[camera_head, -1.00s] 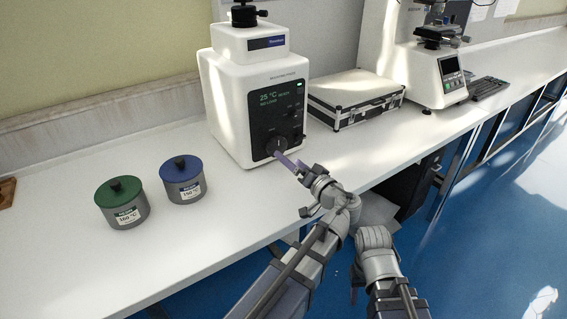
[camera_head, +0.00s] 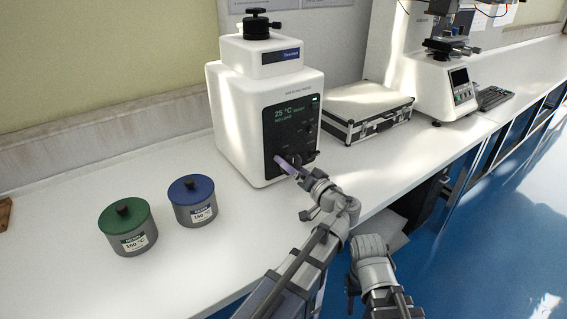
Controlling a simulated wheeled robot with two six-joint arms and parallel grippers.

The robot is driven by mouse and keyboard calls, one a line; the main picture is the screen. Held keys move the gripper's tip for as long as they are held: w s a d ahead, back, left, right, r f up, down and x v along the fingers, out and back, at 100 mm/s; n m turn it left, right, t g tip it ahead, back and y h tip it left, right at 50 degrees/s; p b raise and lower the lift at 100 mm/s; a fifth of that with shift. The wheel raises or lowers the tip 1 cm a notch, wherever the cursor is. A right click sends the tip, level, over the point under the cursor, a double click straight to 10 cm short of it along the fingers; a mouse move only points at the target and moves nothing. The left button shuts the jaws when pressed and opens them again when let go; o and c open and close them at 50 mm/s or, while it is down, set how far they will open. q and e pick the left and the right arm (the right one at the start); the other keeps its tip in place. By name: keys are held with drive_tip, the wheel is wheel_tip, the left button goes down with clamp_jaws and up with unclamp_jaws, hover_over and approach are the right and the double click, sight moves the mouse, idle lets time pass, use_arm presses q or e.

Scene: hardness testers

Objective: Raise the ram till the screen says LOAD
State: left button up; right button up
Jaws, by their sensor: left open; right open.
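The white mounting press (camera_head: 240,120) stands on the bench with a dark front panel. Its screen (camera_head: 290,115) shows green text that reads 25 °C and, as far as I can tell, NO LOAD. A dark round knob (camera_head: 295,157) sits low on the panel. My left gripper (camera_head: 286,163) is open, its pale purple fingers at the knob and partly covering it; I cannot tell whether they touch it. Of my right arm only grey links show at the bottom; its gripper is not visible.
A pot with a green lid (camera_head: 127,233) and one with a blue lid (camera_head: 193,205) stand left on the white bench. A silver case (camera_head: 365,112) lies right of the press.

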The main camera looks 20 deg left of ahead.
use_arm(q)
drive_tip(key=c, duration=1.2)
drive_tip(key=shift+o, duration=0.2)
drive_tip(key=shift+m, duration=0.4)
drive_tip(key=m, duration=0.4)
drive_tip(key=shift+m, duration=0.3)
drive_tip(key=m, duration=0.5)
drive_tip(key=shift+r, duration=0.1)
drive_tip(key=m, duration=1.1)
drive_tip(key=shift+d+m, duration=0.1)
drive_tip(key=shift+m, duration=0.2)
